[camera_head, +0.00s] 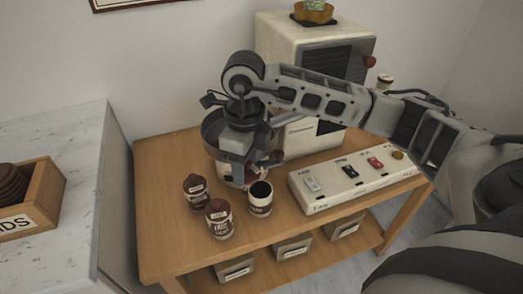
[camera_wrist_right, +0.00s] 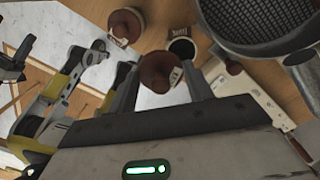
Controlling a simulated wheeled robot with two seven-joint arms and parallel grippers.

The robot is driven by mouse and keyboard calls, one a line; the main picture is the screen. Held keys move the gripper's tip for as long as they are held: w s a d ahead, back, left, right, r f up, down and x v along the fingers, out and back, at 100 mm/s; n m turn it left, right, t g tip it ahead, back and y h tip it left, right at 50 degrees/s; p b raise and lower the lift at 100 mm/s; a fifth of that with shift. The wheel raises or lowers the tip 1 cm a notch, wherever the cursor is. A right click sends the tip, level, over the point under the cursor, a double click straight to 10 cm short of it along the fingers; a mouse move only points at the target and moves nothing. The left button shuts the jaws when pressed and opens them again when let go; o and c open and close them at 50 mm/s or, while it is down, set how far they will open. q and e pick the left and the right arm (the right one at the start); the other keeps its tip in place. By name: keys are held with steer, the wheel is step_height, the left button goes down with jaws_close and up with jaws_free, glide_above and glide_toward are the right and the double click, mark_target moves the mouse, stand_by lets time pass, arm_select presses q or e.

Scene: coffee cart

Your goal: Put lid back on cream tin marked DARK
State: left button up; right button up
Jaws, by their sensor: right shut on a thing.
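An open cream tin (camera_head: 260,198) with a dark inside stands upright on the wooden cart; its label is too small to read. The open tin also shows in the right wrist view (camera_wrist_right: 182,46), just beyond my fingers. My right gripper (camera_wrist_right: 160,76) is shut on a brown round lid (camera_wrist_right: 158,68) with a knob. In the head view my right gripper (camera_head: 256,168) is low above the cart, behind the open tin and apart from it; the arm mostly hides the lid.
Two tins with brown lids, one at left (camera_head: 196,190) and one at front (camera_head: 219,217), stand close left of the open tin. A white control box (camera_head: 345,183) lies to the right. The coffee machine (camera_head: 300,45) stands behind. A crate (camera_head: 45,195) sits on the left counter.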

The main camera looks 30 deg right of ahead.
steer(key=m, duration=0.3)
steer(key=d+m+p, duration=0.1)
steer(key=m, duration=0.3)
steer(key=shift+w+d+f, duration=0.1)
steer(key=shift+w, duration=0.05)
steer(key=m, duration=0.2)
steer(key=m+p, duration=0.1)
steer(key=m, duration=0.1)
steer(key=d+m, duration=0.1)
steer(key=m, duration=0.1)
steer(key=shift+w+d+f+m, duration=0.1)
steer(key=shift+f+m, duration=0.15)
steer(key=shift+m, duration=0.05)
arm_select(q)
steer(key=b, duration=0.3)
steer(key=shift+f+m, duration=0.2)
steer(key=shift+m, duration=0.1)
arm_select(e)
step_height(320, 180, down, 8)
steer(key=d+m, duration=0.1)
steer(key=m, duration=0.9)
steer(key=shift+d+r, duration=0.2)
steer(key=shift+d, duration=0.2)
arm_select(q)
steer(key=shift+w+r, duration=0.1)
steer(key=shift+w, duration=0.05)
steer(key=shift+a, duration=0.1)
arm_select(e)
steer(key=shift+f, duration=0.15)
